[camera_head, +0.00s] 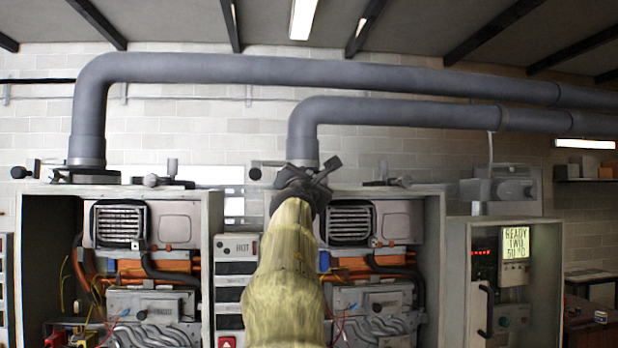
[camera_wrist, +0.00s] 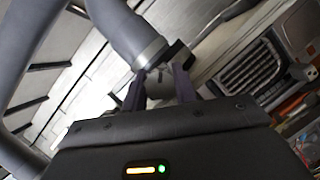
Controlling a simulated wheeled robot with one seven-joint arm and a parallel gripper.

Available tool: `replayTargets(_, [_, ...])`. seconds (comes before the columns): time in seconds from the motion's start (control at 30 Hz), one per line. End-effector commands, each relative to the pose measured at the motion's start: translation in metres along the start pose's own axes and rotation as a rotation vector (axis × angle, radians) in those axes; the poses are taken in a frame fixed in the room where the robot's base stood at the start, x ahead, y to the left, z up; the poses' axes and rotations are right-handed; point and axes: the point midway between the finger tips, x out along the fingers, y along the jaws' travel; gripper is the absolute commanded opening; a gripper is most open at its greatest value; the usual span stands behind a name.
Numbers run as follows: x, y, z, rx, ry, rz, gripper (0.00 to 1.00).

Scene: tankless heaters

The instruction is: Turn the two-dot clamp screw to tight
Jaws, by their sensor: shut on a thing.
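My gripper (camera_head: 318,172) is in front of the base of the right grey flue pipe (camera_head: 303,138), at the top of the right heater; my yellow-sleeved arm hides part of the heater. In the wrist view, the two dark fingers of my gripper (camera_wrist: 160,88) are either side of a small grey part of the clamp (camera_wrist: 150,51), just below the pipe's metal collar. The gripper is shut on this part, which looks like the clamp screw. Its dots cannot be made out, and most of it is hidden between the fingers.
Another dark knob (camera_head: 255,174) sticks out left of my gripper. A control box (camera_head: 455,270) with a lit display (camera_head: 516,243) stands at the right.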

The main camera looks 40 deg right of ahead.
Motion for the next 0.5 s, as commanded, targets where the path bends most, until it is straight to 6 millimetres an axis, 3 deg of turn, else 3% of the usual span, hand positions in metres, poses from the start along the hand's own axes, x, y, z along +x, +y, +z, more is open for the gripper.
replayTargets(0.47, [0.0001,-0.0010,-0.0008,0.023,0.002,-0.012,0.05])
replayTargets(0.5, [0.0001,-0.0010,-0.0008,0.023,0.002,-0.012,0.32])
